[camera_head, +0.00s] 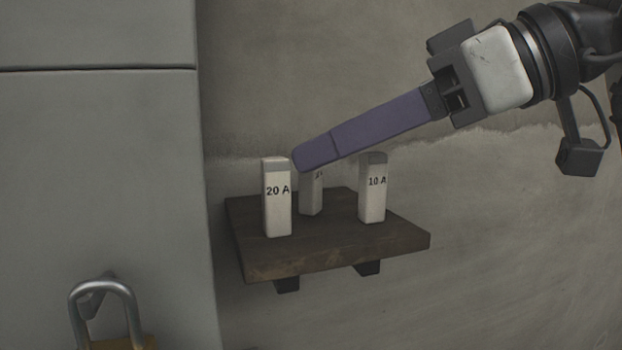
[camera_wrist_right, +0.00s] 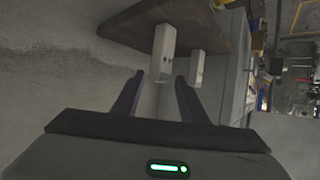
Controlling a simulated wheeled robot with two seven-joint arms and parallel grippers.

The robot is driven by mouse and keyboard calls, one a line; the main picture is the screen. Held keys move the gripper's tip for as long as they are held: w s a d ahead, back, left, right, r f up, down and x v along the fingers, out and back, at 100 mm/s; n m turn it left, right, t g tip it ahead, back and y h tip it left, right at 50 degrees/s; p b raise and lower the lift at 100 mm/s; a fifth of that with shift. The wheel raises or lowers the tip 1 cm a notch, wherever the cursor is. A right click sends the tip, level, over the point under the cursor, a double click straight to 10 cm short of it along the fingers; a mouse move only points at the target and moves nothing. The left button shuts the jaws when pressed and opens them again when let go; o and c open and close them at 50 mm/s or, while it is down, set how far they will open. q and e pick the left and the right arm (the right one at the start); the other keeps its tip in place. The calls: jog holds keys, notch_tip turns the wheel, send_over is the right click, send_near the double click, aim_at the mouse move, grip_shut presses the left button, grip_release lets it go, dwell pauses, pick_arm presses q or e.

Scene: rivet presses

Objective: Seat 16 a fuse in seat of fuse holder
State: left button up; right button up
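Three white fuses stand upright on a small dark wooden shelf (camera_head: 340,250) in the head view. The 20 A fuse (camera_head: 277,205) is at the left and the 10 A fuse (camera_head: 373,195) at the right. The middle fuse (camera_head: 312,195) stands further back; its top and most of its label are hidden behind my right gripper (camera_head: 305,157). That gripper has long purple fingers. In the wrist view its two fingers (camera_wrist_right: 159,76) are apart with nothing between them, and one fuse (camera_wrist_right: 164,50) stands ahead, roughly between their tips. No fuse holder is seen. My left gripper is not in view.
A grey cabinet (camera_head: 100,170) with a padlock (camera_head: 105,310) fills the left of the head view. A bare concrete wall (camera_head: 520,230) is behind the shelf. In the wrist view a second fuse (camera_wrist_right: 197,66) stands to the right, close to the right finger's line.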

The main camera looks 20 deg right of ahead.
aim_at(310, 183)
jog(key=x, duration=0.3)
jog(key=shift+w+a+f, duration=0.1)
jog(key=shift+w+a, duration=0.05)
jog(key=shift+c, duration=0.4)
grip_shut()
